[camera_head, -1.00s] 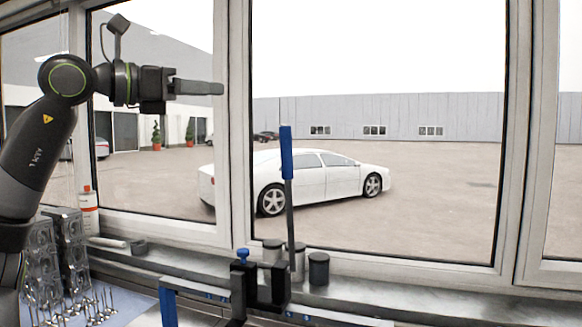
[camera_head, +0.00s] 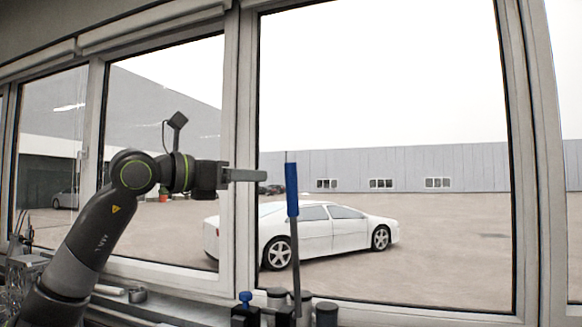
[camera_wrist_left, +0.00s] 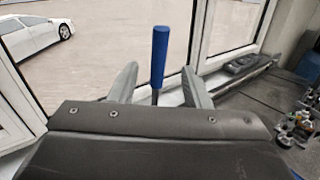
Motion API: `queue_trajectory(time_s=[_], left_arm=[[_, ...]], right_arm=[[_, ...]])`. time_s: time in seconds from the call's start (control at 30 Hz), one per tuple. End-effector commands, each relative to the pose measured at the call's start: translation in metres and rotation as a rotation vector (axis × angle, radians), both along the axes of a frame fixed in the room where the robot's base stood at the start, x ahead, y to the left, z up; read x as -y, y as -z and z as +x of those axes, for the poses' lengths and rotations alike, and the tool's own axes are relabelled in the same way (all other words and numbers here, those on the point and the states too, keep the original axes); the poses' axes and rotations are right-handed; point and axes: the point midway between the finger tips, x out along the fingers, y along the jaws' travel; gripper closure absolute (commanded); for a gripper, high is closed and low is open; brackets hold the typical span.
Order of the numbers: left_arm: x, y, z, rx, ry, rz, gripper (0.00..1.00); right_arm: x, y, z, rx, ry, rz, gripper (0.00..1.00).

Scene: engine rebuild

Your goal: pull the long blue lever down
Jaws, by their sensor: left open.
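The long lever has a blue grip (camera_head: 292,188) on a dark rod and stands nearly upright, rising from a black fixture (camera_head: 262,315) at the bottom of the head view. My left gripper (camera_head: 262,175) is level with the upper part of the blue grip, just left of it in the head view. In the left wrist view the blue grip (camera_wrist_left: 159,56) stands between and beyond the two open fingers (camera_wrist_left: 157,88), apart from both. My left gripper is open and empty. My right gripper is not in view.
A blue knob (camera_head: 245,297) sits on the fixture left of the lever. Dark-topped cylinders (camera_head: 326,313) stand on the sill just right of the lever. Window frames (camera_head: 238,150) rise behind. In the left wrist view, small metal parts (camera_wrist_left: 290,130) lie at the right.

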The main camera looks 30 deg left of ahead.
Motion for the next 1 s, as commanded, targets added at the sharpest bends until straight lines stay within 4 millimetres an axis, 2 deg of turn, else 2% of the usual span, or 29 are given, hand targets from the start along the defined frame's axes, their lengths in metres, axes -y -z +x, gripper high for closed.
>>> queue_trajectory(time_s=[0.03, 0.1, 0.6, 0.8, 1.0], left_arm=[[0.004, -0.004, 0.009, -0.001, 0.004, -0.002, 0.56], [0.008, -0.004, 0.019, -0.001, 0.005, -0.002, 0.56], [0.033, -0.003, 0.089, 0.000, 0.002, -0.001, 0.56], [0.036, -0.001, 0.100, 0.000, 0.000, -0.001, 0.56], [0.037, 0.000, 0.102, 0.000, -0.001, 0.001, 0.56]], right_arm=[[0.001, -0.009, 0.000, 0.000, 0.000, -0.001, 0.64], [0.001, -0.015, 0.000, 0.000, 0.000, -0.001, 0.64], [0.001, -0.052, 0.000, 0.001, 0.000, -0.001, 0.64], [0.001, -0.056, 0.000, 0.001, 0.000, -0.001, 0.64], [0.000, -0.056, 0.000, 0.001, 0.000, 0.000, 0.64]])
